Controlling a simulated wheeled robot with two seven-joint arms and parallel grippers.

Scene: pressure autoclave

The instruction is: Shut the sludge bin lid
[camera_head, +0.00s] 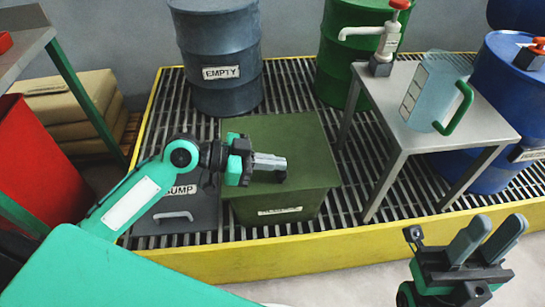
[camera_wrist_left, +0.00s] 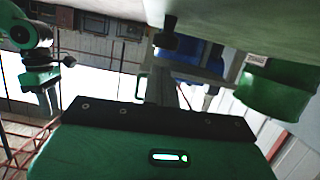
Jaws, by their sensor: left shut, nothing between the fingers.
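The sludge bin is the green box (camera_head: 322,205) in the middle of the head view, on the grating, with a white label too small to read on its front. Its lid (camera_head: 290,135) is a flat green top that looks level and down; I cannot tell whether it is fully seated. My left gripper (camera_head: 283,167) is shut and empty, in front of the lid's left half; whether it touches is unclear. Its shut fingers (camera_wrist_left: 165,40) also show in the left wrist view, close to a pale surface above. My right gripper (camera_head: 487,240) is open and empty at lower right.
A grey sump cover (camera_head: 175,215) lies left of the bin. A grey drum (camera_head: 222,50) labelled EMPTY stands behind it. A metal table (camera_head: 440,135) with a clear jug (camera_head: 425,90) stands to the right. A yellow-edged platform (camera_head: 330,255) surrounds them.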

